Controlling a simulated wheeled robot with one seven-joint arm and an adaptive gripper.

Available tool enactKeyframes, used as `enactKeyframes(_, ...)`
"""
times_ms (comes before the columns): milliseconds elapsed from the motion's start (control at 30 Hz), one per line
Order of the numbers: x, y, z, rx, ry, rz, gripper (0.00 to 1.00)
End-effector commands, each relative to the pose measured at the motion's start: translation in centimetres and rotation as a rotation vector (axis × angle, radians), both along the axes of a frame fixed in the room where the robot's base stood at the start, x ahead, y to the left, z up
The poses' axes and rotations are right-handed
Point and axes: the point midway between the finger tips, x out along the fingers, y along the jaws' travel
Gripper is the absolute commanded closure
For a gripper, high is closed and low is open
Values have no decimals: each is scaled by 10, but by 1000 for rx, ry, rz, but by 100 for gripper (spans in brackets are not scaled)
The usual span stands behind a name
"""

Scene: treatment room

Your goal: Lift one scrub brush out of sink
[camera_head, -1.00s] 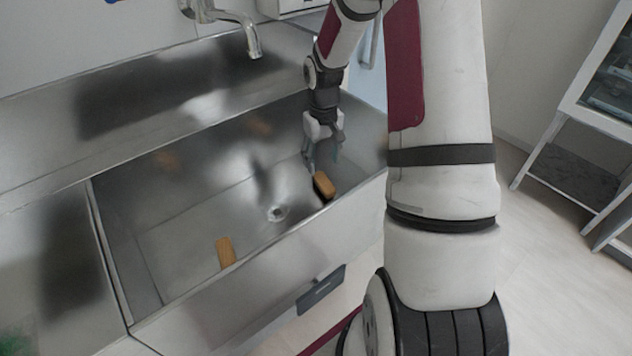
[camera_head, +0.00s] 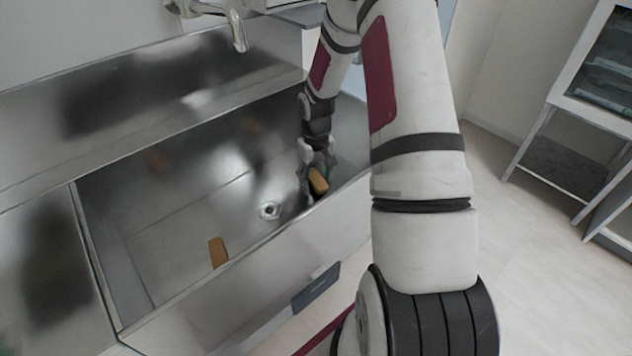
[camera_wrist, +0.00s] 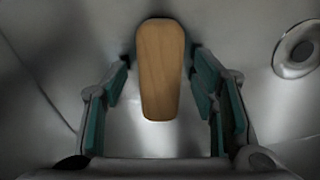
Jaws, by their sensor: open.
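A scrub brush with a wooden back (camera_head: 319,181) is in the right part of the steel sink (camera_head: 150,215). In the wrist view the same brush (camera_wrist: 160,70) lies between the spread fingers of my gripper (camera_wrist: 160,90), with a gap showing on both sides near its lower part. My gripper (camera_head: 312,180) is open, down in the sink at this brush. A second scrub brush (camera_head: 218,252) is in the sink near the front wall, well left of my gripper. The bristles of the near brush are mostly hidden.
The drain (camera_head: 269,210) is left of my gripper and also shows in the wrist view (camera_wrist: 297,50). A faucet (camera_head: 237,30) hangs over the back of the sink. The sink's front and right walls are close to my gripper. A white shelf cart (camera_head: 560,110) stands at the right.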

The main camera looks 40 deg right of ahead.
Motion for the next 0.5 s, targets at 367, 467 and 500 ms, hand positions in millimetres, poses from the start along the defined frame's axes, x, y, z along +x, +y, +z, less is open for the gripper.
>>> enactKeyframes(367, 0, 0, 0, 0, 0, 0, 99)
enactKeyframes(467, 0, 0, 1, 0, 0, 1, 99)
enactKeyframes(500, 0, 0, 1, 0, 0, 1, 99)
